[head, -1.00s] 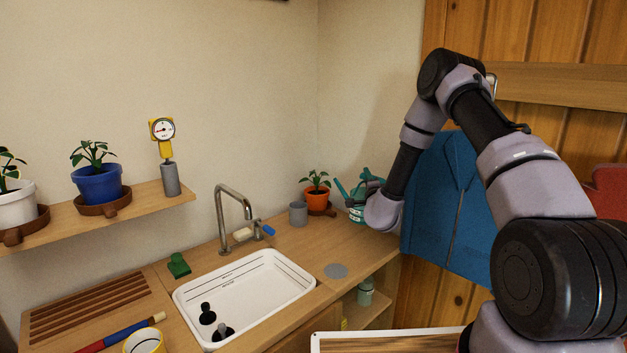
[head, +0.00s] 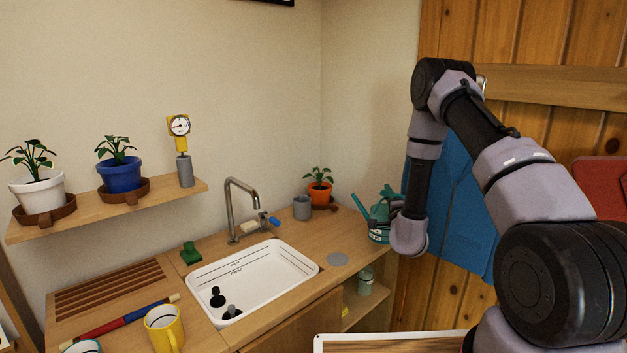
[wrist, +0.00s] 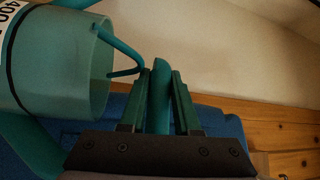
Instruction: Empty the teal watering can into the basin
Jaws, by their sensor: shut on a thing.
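The teal watering can (head: 379,228) is at the right end of the counter in the head view, with its spout pointing up and left. I cannot tell whether it rests on the counter. In the wrist view its translucent body (wrist: 62,65) with a dark band fills the left side. My gripper (wrist: 160,88) is shut on the can's handle (wrist: 161,95), which runs between the two green fingers. In the head view my wrist partly hides the can. The white basin (head: 255,280) is set in the counter, left of the can, with dark objects in its near left part.
A tap (head: 238,208) stands behind the basin. A grey cup (head: 301,207) and an orange plant pot (head: 319,193) stand left of the can. A grey disc (head: 337,259) lies between basin and can. A blue jacket (head: 450,205) hangs behind my arm.

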